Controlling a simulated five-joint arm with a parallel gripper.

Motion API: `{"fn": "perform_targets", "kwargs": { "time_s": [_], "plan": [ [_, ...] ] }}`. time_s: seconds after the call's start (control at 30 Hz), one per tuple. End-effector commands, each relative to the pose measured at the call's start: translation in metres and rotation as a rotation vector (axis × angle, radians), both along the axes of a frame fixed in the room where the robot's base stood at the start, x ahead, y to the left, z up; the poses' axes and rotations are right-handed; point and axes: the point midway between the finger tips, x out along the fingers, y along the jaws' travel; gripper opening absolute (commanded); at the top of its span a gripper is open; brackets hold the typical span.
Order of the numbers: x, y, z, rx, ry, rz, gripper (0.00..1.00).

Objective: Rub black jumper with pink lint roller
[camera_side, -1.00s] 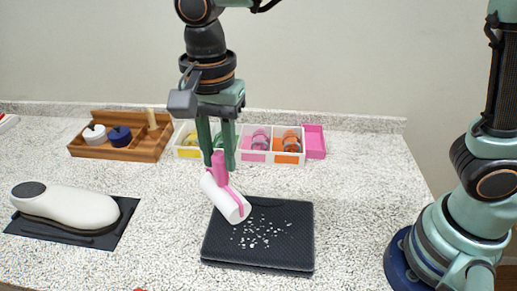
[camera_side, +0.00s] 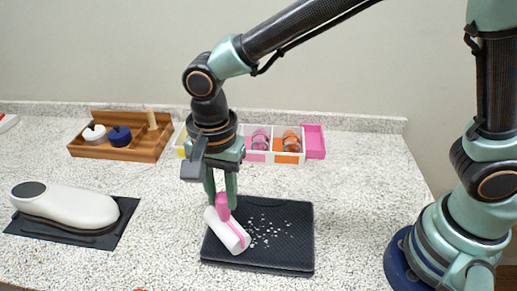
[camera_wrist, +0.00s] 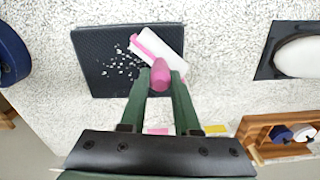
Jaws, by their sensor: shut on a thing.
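The black jumper (camera_side: 285,222) lies folded flat on the speckled counter, with white lint specks scattered over its middle; it also shows in the wrist view (camera_wrist: 105,42). My gripper (camera_side: 222,200) is shut on the pink handle of the lint roller (camera_side: 228,236). The roller has a white cylinder with a pink frame and is tilted over the jumper's left part in the side view. In the wrist view the roller (camera_wrist: 158,52) lies across the jumper's edge, beside the specks. I cannot tell whether the cylinder touches the fabric. My fingers partly cover the handle.
A white fabric shaver or iron-like device (camera_side: 65,205) rests on a dark mat at left. A wooden tray (camera_side: 145,150) with spools stands behind. A white divided box (camera_side: 258,158) with coloured items and a pink bin (camera_side: 315,142) sit at the back.

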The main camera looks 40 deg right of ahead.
Motion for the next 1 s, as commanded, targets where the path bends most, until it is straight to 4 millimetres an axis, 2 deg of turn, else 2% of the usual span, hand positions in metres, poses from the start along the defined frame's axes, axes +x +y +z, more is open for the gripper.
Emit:
{"fn": "perform_targets", "kwargs": {
  "time_s": [1.0],
  "plan": [
    [-0.068,-0.063,-0.003,-0.001,0.002,-0.001,0.0]
  ]
}}
